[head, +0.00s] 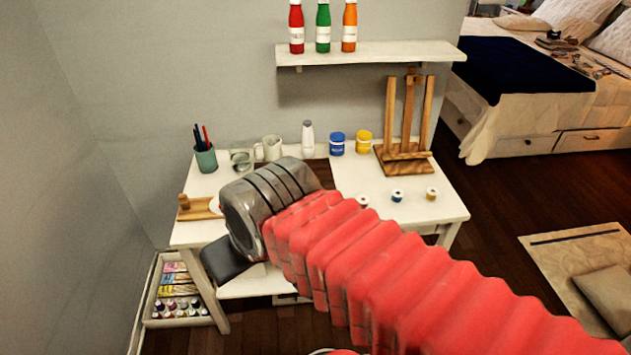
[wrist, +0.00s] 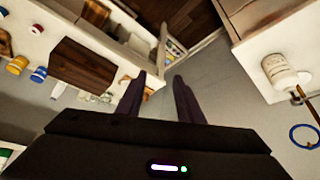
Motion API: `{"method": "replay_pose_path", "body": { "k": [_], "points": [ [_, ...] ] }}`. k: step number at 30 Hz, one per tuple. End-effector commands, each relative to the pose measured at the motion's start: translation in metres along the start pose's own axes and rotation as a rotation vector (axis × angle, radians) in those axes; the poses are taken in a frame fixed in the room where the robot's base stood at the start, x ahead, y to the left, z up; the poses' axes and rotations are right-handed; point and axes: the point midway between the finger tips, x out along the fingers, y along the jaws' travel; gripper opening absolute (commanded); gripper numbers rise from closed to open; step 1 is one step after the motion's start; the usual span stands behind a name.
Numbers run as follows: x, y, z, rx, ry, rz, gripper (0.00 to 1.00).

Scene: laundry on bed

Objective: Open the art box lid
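The art box looks to be the dark brown wooden box (wrist: 82,62) on the white table in the wrist view, left of my fingers. In the head view only a dark brown part of it (head: 322,172) shows behind my arm, and the rest is hidden. Its lid looks flat and shut, though its edges are hard to make out. My gripper (wrist: 159,77) is open, with two dark fingers apart and nothing between them. In the head view my dark gripper body (head: 228,262) is at the table's front left edge; its fingertips are hidden.
The white table (head: 445,208) holds a pencil cup (head: 205,158), a mug (head: 272,148), paint jars (head: 337,143) and a wooden easel (head: 405,150). A shelf (head: 370,52) with bottles hangs above. A paint crate (head: 178,290) stands on the floor at left.

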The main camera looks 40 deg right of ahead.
Motion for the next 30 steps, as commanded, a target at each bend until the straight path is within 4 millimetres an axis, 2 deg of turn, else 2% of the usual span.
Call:
{"method": "replay_pose_path", "body": {
  "k": [5,11,20,30],
  "points": [
    [0.004,0.001,0.001,0.039,-0.028,-0.011,0.34],
    [0.021,0.004,0.003,0.182,-0.127,-0.055,0.34],
    [0.051,0.007,0.002,0.501,-0.308,-0.162,0.34],
    [0.083,0.019,-0.013,0.882,-0.469,-0.312,0.34]
  ]
}}
